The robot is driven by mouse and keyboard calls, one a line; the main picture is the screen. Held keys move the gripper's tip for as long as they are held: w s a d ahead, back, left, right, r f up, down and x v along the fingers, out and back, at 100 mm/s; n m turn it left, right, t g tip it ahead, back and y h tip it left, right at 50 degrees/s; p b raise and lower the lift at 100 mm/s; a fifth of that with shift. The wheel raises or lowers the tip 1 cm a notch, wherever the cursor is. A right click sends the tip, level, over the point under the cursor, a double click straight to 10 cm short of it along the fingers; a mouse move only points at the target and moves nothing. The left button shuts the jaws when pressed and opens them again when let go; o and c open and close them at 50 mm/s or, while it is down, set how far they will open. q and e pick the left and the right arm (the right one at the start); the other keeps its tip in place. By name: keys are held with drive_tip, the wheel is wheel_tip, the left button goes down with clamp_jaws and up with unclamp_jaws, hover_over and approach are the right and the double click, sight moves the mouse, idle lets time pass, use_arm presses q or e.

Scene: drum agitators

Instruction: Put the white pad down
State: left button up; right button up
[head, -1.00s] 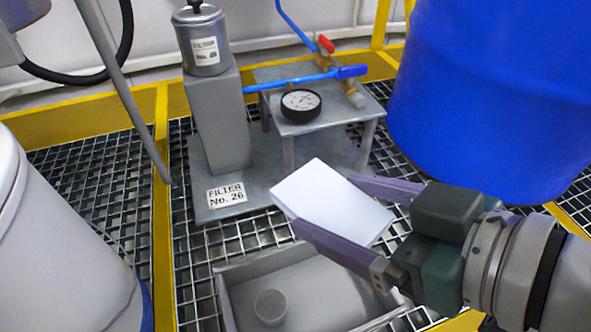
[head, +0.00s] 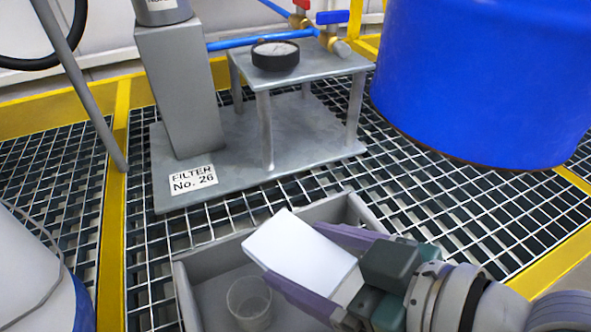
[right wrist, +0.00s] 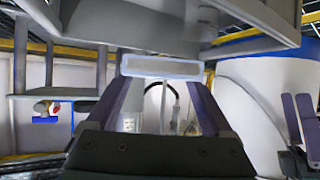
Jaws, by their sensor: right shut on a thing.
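The white pad (head: 300,252) is a thin, tilted white block in the head view. My right gripper (head: 312,262) is shut on it, one purple finger along each side. It holds the pad above the grey open bin (head: 210,252), covering part of the bin's inside. In the right wrist view the pad (right wrist: 160,67) shows edge-on between the fingertips. My left gripper (right wrist: 302,125) seems to show only at the right edge of the right wrist view, as two purple fingers. Whether they are open is unclear.
A clear cup (head: 248,303) stands inside the bin, left of the pad. Bare grating (head: 440,190) lies between.

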sight(339, 287)
wheel_tip(339, 287, down, 4)
drive_tip(key=b, duration=0.3)
drive_tip(key=shift+f, duration=0.2)
drive_tip(key=shift+r, duration=0.2)
drive_tip(key=shift+f+b, duration=0.45)
drive_tip(key=shift+f, duration=0.05)
drive_tip(key=o, duration=1.2)
drive_tip(key=shift+r, duration=0.25)
drive_tip(key=p+v, duration=0.1)
drive_tip(key=v, duration=0.1)
drive_tip(key=p+v, duration=0.2)
drive_tip(key=shift+w+a+r, duration=0.15)
drive_tip(key=shift+r, duration=0.25)
drive_tip(key=s+d+r+m+g+h+p, duration=0.1)
drive_tip(key=s+d+r+g+h+p, duration=0.1)
drive_tip(key=s+r+p, duration=0.3)
drive_tip(key=s+d+m+g+h, duration=0.1)
drive_tip(key=s+d+m+h, duration=0.1)
drive_tip(key=d, duration=0.1)
drive_tip(key=s+d+r+m+g+h+b, duration=0.1)
drive_tip(key=s+d+m+h, duration=0.1)
drive_tip(key=d, duration=0.2)
drive_tip(key=s+d+m+g+h, duration=0.1)
drive_tip(key=s+d+h, duration=0.1)
drive_tip(key=d, duration=0.1)
drive_tip(key=shift+s+d+r+m, duration=0.15)
drive_tip(key=shift+d+r+m, duration=0.1)
drive_tip(key=shift+r+m, duration=0.15)
